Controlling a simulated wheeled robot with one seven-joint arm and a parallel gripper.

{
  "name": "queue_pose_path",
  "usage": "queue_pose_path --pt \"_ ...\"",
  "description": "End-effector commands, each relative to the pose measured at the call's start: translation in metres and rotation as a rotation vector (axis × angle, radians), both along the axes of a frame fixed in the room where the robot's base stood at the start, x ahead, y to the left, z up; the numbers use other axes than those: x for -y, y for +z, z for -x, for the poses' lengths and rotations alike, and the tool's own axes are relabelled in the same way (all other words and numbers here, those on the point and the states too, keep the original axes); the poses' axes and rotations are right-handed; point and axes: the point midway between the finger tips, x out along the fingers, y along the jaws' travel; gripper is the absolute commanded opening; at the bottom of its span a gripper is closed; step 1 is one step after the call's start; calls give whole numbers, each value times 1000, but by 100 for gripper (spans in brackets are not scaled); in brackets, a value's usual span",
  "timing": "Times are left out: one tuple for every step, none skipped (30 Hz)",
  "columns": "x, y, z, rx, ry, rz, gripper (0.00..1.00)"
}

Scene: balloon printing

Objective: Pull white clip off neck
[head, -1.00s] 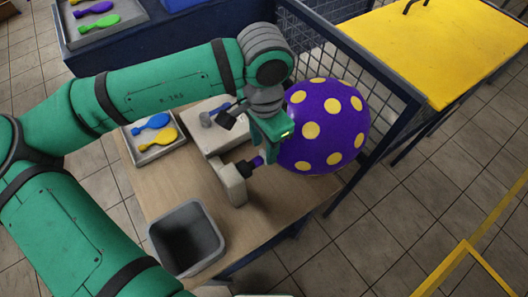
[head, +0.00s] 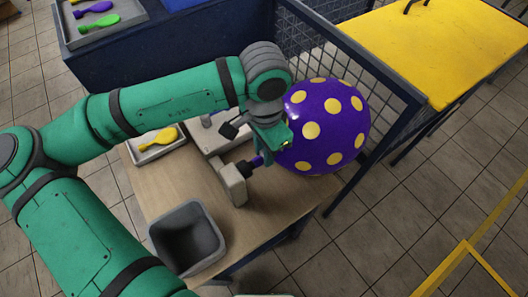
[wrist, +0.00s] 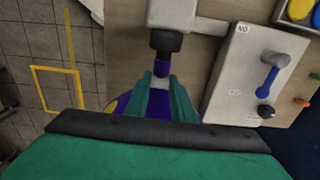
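The purple balloon with yellow dots (head: 322,128) is inflated on the right of the bench, against the mesh guard. Its purple neck (wrist: 162,68) sits on the dark nozzle (wrist: 164,41) in the wrist view. A small pale piece, perhaps the white clip (wrist: 161,82), shows between my fingertips, just beyond the neck; it is mostly hidden. My gripper (wrist: 161,90) reaches in from the balloon side, its two green fingers slightly apart around this piece. I cannot tell whether they press on it. In the head view my gripper (head: 276,145) is beside the neck and hides the clip.
A control box with a blue lever (wrist: 269,78) and a black knob (wrist: 265,111) stands close beside the nozzle. A grey bin (head: 187,238) stands at the bench's front left. A tray with a yellow balloon (head: 158,138) lies behind. The blue mesh guard (head: 350,55) is behind the balloon.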

Motion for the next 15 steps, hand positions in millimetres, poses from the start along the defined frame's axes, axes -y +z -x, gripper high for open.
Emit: queue_pose_path --pt "0 0 0 0 0 0 4" --pt "0 0 0 0 0 0 4" --pt "0 0 0 0 0 0 4" --pt "0 0 0 0 0 0 4" --pt "0 0 0 0 0 0 4" --pt "0 0 0 0 0 0 4" --pt "0 0 0 0 0 0 4" --pt "0 0 0 0 0 0 4" --pt "0 1 0 0 0 0 4" --pt "0 2 0 1 0 -1 4" --pt "0 3 0 1 0 -1 4" --pt "0 5 0 1 0 -1 4" --pt "0 6 0 1 0 -1 4" --pt "0 8 0 1 0 -1 4" --pt "0 10 0 0 0 0 4"
